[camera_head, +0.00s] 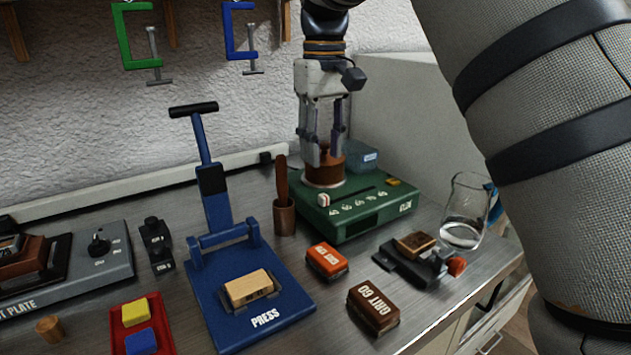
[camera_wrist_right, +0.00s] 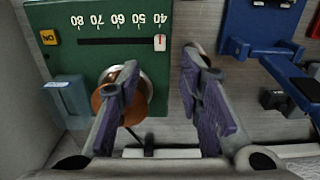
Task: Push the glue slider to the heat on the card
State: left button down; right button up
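The green glue heater (camera_head: 372,218) stands on the bench with a copper-brown pot (camera_head: 324,173) on its back left part. Its white slider knob (camera_head: 323,199) with a red mark sits at the 40 end of a scale up to 80. The knob (camera_wrist_right: 160,42) also shows in the right wrist view. My right gripper (camera_head: 324,148) points down by the pot, fingers apart. In the wrist view one finger of the right gripper (camera_wrist_right: 160,110) covers part of the pot and the other is clear of it. I see no readable card. My left gripper is not in view.
A blue press (camera_head: 207,310) holding a wooden block stands left of the heater. A brush in a brown cup (camera_head: 284,217) is close to the heater's left side. Orange (camera_head: 327,261) and brown (camera_head: 373,306) blocks lie in front; a glass beaker (camera_head: 464,212) stands right.

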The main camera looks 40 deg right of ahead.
aim_at(322, 194)
jog(key=f, duration=0.8)
jog(key=shift+w+f, duration=0.2)
grip_shut()
